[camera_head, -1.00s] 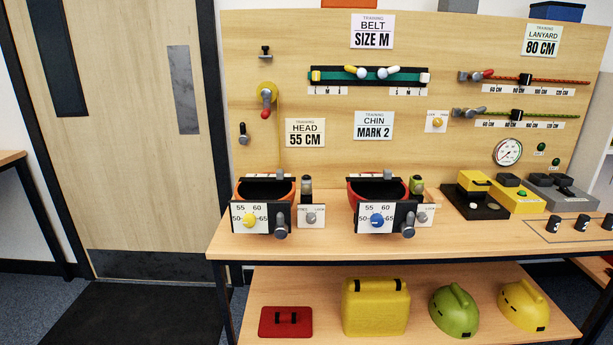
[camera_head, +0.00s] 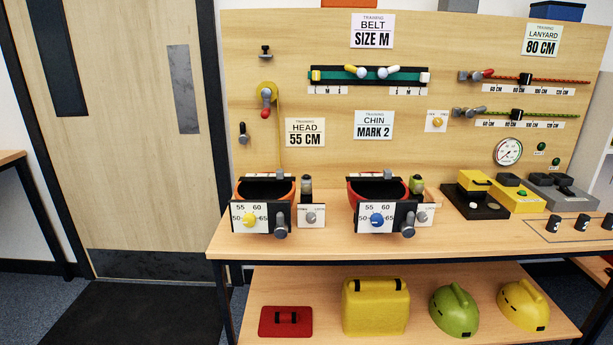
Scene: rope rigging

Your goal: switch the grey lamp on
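No thing in view is plainly marked as the grey lamp. Neither of my grippers is in view.
The bench top (camera_head: 330,240) carries two helmet fixtures with dials (camera_head: 249,220) (camera_head: 377,220), a black plate with a yellow block (camera_head: 474,183), and small black cylinders (camera_head: 555,223). The upright board (camera_head: 330,40) stands behind. A lower shelf holds a yellow case (camera_head: 375,312) and helmets.

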